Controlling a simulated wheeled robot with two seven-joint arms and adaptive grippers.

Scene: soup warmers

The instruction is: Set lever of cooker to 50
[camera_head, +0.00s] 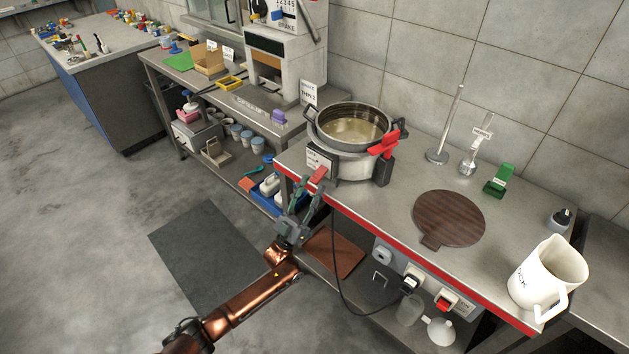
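The cooker (352,166) is a round silver unit on the steel counter, with a metal pot (352,127) of yellowish liquid in it. A white label panel (319,158) is on its front left; its numbers are too small to read. A small red lever (319,174) sticks out below the panel. My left gripper (309,188) is at the counter's front left corner, just below the lever. Its two fingers are apart, with nothing seen held between them. Whether a fingertip touches the lever cannot be told. My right gripper is not in view.
A red-handled item (384,144) in a black holder is at the cooker's right. A black cable (334,262) hangs in front of the counter.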

